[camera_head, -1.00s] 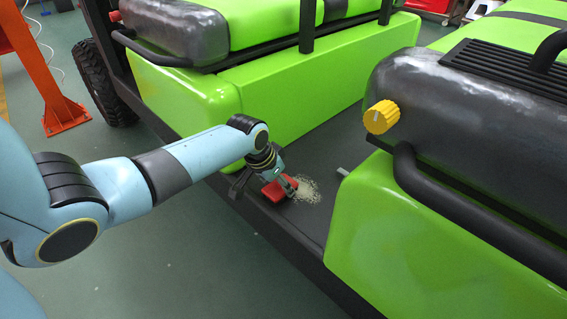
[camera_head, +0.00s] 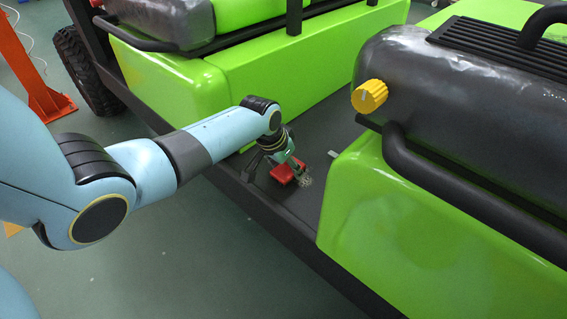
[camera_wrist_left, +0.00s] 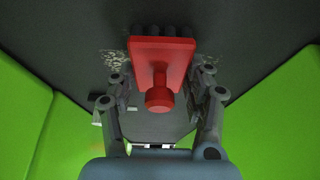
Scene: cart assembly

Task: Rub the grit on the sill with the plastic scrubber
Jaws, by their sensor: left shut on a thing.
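The red plastic scrubber (camera_head: 283,174) is on or just above the dark sill (camera_head: 296,215) between the green cart bodies. My left gripper (camera_head: 296,164) is shut on it. In the left wrist view the scrubber (camera_wrist_left: 161,54) shows a red plate, a round knob and dark bristles at its far edge, between my two fingers. Pale grit (camera_head: 306,181) shows at the scrubber's right side. In the left wrist view grit (camera_wrist_left: 115,63) also shows left of the plate, with a little at its right. The scrubber hides the sill beneath it. My right gripper is out of view.
Green cart bodies (camera_head: 270,85) (camera_head: 385,205) rise behind and to the right of the sill. A black rail (camera_head: 420,175) and a yellow knob (camera_head: 369,96) overhang on the right. A small light grey piece (camera_head: 333,154) lies on the sill beyond the grit.

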